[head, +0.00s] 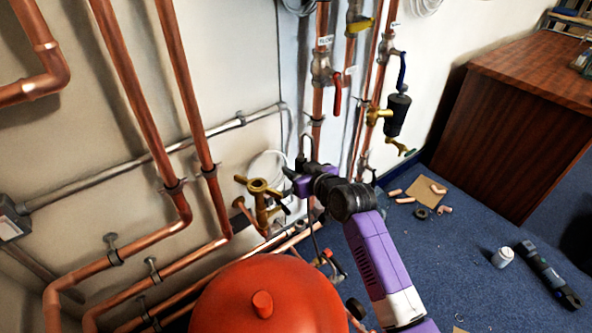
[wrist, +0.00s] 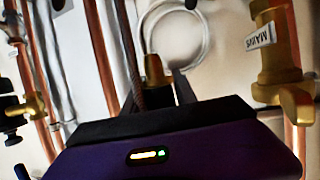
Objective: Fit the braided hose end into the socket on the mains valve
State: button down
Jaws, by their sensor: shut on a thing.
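The mains valve (head: 262,197) is brass and stands near the wall left of my gripper in the head view. In the wrist view the mains valve (wrist: 275,60) is at the right edge, with a white "MAINS" label. My gripper (head: 293,176) is close to the valve's right side, apart from it in the wrist view. My gripper (wrist: 163,88) is shut on the braided hose end (wrist: 153,69), whose brass tip shows between the fingers. The dark braided hose (wrist: 131,45) runs up beside it. The valve's socket opening cannot be made out.
Copper pipes (head: 190,85) run along the wall on the left. A red-handled valve (head: 337,92) is above my gripper. Pipe fittings lie on the blue floor (head: 455,250) at right.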

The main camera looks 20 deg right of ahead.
aim_at(301, 159)
jog(key=shift+r, duration=0.1)
jog(key=shift+r+p, duration=2.05)
jog(key=shift+r, duration=0.15)
jog(key=shift+r, duration=0.1)
